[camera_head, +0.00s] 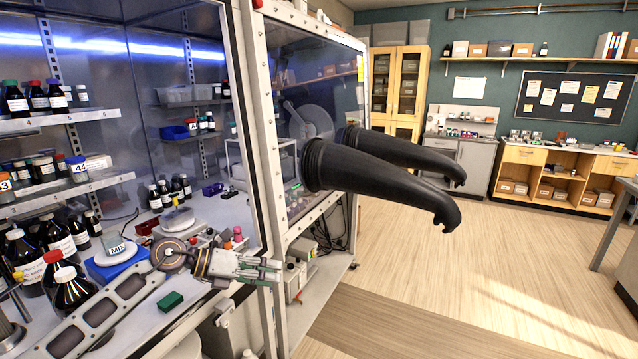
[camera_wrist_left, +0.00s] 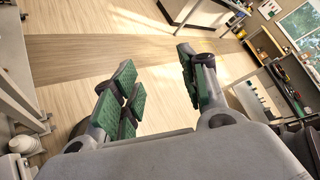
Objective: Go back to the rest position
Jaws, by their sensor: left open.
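My left gripper (camera_head: 272,270) reaches in from the left in the head view, in front of the open cabinet's front edge. Its green-padded fingers point right. In the left wrist view the fingers (camera_wrist_left: 160,85) stand apart with only floor visible between them, so it is open and empty. My left arm crosses the lower left of the head view, close to the cabinet's worktop. My right gripper is not in view.
Two black gloves (camera_head: 390,180) stick out from the glove box (camera_head: 268,80), right of and above my left gripper. Dark bottles (camera_head: 72,290) and a blue device marked MIX (camera_head: 118,258) stand near my arm. The wooden floor (camera_head: 480,270) at right is clear.

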